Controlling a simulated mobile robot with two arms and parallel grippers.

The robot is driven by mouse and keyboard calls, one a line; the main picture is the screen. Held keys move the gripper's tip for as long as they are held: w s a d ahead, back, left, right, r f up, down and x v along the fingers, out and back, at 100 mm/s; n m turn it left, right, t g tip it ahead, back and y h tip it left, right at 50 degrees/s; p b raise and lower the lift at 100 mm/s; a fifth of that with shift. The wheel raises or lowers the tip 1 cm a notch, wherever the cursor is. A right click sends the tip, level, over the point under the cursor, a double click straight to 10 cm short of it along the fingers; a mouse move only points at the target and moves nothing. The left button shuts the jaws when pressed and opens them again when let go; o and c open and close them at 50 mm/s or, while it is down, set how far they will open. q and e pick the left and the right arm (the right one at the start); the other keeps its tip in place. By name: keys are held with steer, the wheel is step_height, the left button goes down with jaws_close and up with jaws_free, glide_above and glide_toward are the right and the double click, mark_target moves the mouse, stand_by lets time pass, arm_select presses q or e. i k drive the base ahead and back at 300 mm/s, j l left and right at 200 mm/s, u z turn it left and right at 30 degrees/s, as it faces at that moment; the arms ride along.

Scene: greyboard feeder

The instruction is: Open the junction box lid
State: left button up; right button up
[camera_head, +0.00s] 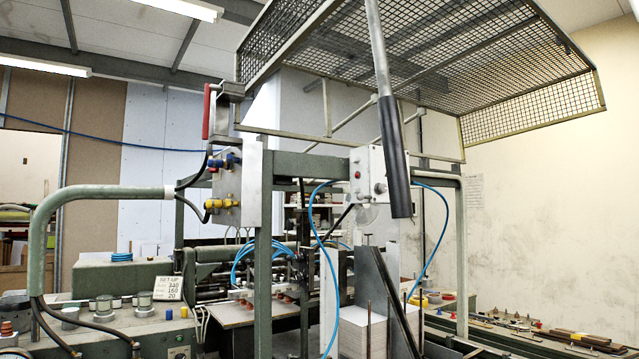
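A small light-grey box (367,176) with a red button and a round knob is fixed to the green machine frame, right of centre. A grey metal box (254,184) with blue and yellow fittings is mounted on the frame further left. I cannot tell which of them is the junction box, and no raised lid is visible on either. Neither of my grippers is in view.
A bar with a black handle (396,165) hangs down in front, close to the light-grey box's right side. A wire mesh guard (420,50) is raised overhead. Blue hoses (322,250) loop below the box. A green pipe (100,192) and cluttered bench are at left.

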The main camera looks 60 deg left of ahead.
mark_target(377, 165)
steer(key=u, duration=1.55)
